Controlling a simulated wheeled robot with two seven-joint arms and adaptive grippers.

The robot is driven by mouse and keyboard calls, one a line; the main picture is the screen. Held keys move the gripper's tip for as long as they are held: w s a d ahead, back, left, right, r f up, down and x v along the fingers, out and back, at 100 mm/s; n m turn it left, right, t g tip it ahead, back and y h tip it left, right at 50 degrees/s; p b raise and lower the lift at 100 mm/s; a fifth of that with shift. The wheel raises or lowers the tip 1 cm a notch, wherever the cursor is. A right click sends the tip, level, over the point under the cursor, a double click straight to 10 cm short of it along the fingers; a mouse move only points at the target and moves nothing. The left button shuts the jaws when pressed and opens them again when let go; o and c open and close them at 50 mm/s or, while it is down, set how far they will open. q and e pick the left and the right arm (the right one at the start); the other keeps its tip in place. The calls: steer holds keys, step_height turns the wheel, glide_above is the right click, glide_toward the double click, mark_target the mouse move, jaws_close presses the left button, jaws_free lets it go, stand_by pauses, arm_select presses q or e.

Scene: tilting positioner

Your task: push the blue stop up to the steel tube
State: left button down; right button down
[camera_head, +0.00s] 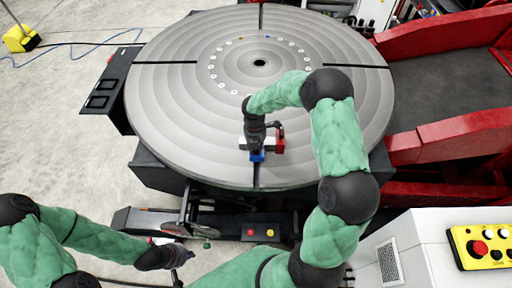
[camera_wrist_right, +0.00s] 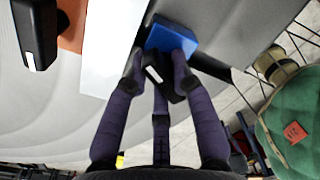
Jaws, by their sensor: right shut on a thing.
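The blue stop (camera_head: 257,156) is a small block near the front edge of the round grey table; it also shows in the right wrist view (camera_wrist_right: 172,38). My right gripper (camera_wrist_right: 158,62) is above the table, its fingers closed around the stop's dark upper part. The steel tube (camera_wrist_right: 107,45) is the bright pale bar left of the stop in the wrist view, with a narrow dark strip between them. I cannot tell whether they touch. In the head view the arm hides most of the tube. My left gripper (camera_head: 180,256) is low at the front left, away from the table; its fingers are unclear.
A red block (camera_head: 279,144) stands beside my right gripper; an orange block with a black handle (camera_wrist_right: 38,35) lies beyond the tube. The round table (camera_head: 190,100) is otherwise mostly clear. A red frame (camera_head: 430,40) stands right, a yellow control box (camera_head: 485,247) front right.

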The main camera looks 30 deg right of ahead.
steer(key=shift+w+d, duration=0.2)
steer(key=shift+w, duration=0.1)
steer(key=shift+s+a, duration=0.2)
steer(key=shift+s, duration=0.05)
stand_by(0.4)
steer(key=shift+w+d, duration=0.2)
steer(key=shift+w, duration=0.05)
stand_by(0.5)
steer(key=shift+s+a+p, duration=0.2)
steer(key=shift+s+p, duration=0.05)
steer(key=shift+p, duration=0.1)
steer(key=shift+w+d, duration=0.2)
steer(key=shift+w, duration=0.1)
stand_by(0.6)
steer(key=shift+s+a, duration=0.15)
steer(key=shift+s, duration=0.1)
stand_by(0.5)
steer(key=shift+w, duration=0.25)
steer(key=shift+s+p, duration=0.3)
stand_by(0.4)
